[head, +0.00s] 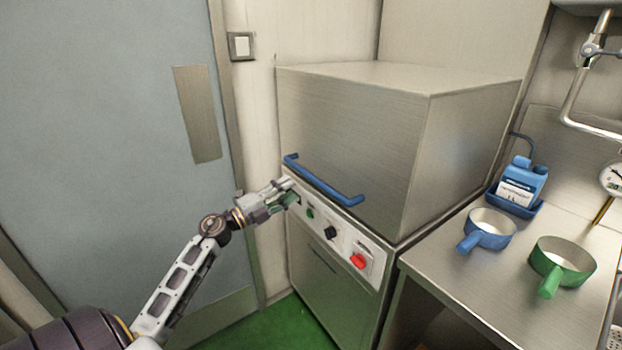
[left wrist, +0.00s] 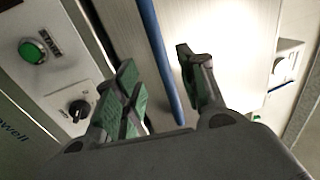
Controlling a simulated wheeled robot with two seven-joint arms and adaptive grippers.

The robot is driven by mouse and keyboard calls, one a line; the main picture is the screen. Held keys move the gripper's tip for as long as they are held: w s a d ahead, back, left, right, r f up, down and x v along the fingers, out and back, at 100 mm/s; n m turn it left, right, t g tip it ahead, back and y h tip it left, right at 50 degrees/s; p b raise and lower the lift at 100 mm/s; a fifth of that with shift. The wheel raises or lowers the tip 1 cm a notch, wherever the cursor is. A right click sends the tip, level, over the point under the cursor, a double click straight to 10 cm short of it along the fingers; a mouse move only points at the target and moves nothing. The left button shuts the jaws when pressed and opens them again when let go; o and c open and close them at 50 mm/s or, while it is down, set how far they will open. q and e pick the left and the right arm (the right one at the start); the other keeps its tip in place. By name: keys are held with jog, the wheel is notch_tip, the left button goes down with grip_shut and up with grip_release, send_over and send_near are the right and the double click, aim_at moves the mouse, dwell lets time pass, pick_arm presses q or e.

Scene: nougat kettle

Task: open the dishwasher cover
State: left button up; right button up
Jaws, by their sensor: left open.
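The dishwasher cover (head: 350,130) is a brushed-steel box, down on the machine body (head: 335,275). A blue bar handle (head: 325,182) runs along its lower front edge. My left gripper (head: 291,190) is at the left end of the handle, just below it, beside the control panel. In the left wrist view the blue handle (left wrist: 158,60) runs between the two open green-padded fingers of the left gripper (left wrist: 160,85). I cannot tell whether either finger touches the handle. My right gripper is not in view.
The control panel has a green button (left wrist: 32,51), a black knob (head: 330,233) and a red switch (head: 358,261). A grey door (head: 110,120) stands left.

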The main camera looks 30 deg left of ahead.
aim_at(311, 178)
pick_arm(q)
jog(key=shift+x, duration=4.6)
grip_shut()
